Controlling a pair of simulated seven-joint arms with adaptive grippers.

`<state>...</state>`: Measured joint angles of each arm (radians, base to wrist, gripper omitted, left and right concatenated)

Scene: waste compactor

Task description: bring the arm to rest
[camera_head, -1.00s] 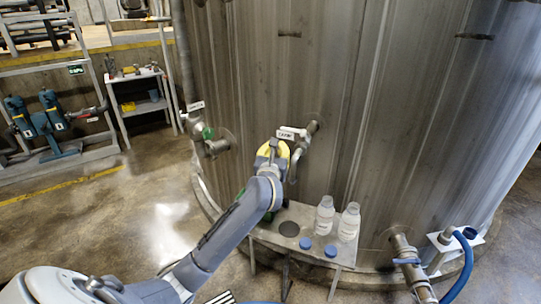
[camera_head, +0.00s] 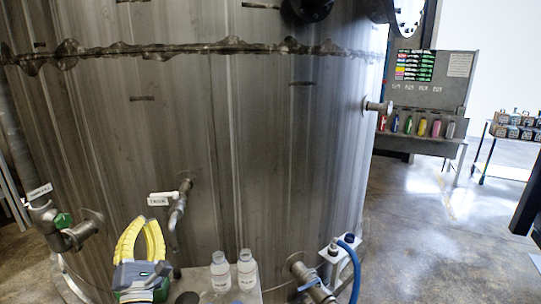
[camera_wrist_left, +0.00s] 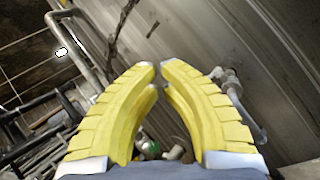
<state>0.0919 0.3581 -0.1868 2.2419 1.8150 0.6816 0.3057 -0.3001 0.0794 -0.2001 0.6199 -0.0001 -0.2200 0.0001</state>
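My left gripper (camera_head: 142,232) has yellow curved fingers on a grey body and stands in front of the big steel tank (camera_head: 240,120), left of and below the labelled valve pipe (camera_head: 178,212). In the left wrist view the fingers (camera_wrist_left: 157,68) bow inward and their tips nearly meet, with a narrow gap. Nothing is held between them. Behind them in that view are a pipe fitting and something green, partly hidden. The rest of my left arm is below the head view. My right gripper does not show.
Two clear bottles (camera_head: 221,272) stand on a small metal stand at the tank's foot. A green-handled valve (camera_head: 66,222) is on the left. A blue hose (camera_head: 354,268) and pipe fitting (camera_head: 303,274) are at the lower right. The floor (camera_head: 420,225) farther right is clear.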

